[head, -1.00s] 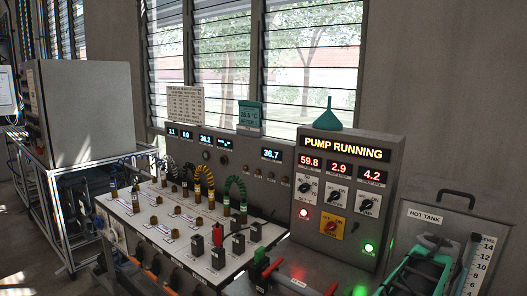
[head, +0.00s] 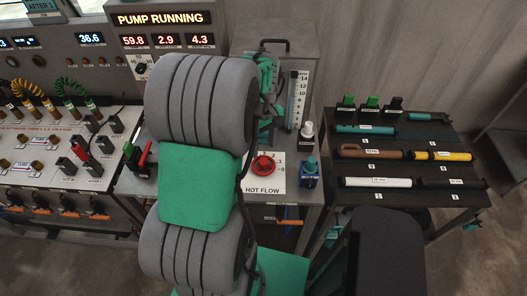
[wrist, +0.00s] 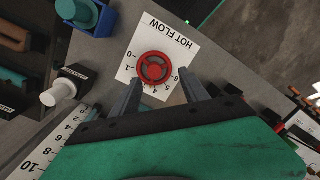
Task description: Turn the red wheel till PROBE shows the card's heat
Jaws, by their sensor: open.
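The red wheel (head: 263,166) sits on a white plate marked HOT FLOW, on the grey bench right of my arm. In the wrist view the red wheel (wrist: 153,68) lies ahead of my gripper (wrist: 160,77), with the open fingers at either side of its lower part. I cannot tell whether they touch it. The head view hides my gripper behind my arm. The teal card (head: 42,7) at the top left is cut off; only AFTER 1 is legible. A panel display (head: 90,39) reads 36.6; I cannot read which display is PROBE.
The pump panel (head: 163,20) shows PUMP RUNNING, 59.8, 2.9 and 4.3. A blue-and-teal fitting (head: 310,172) and a white-topped black knob (head: 307,132) stand close right of the wheel. A dark rack (head: 390,150) with tools is farther right.

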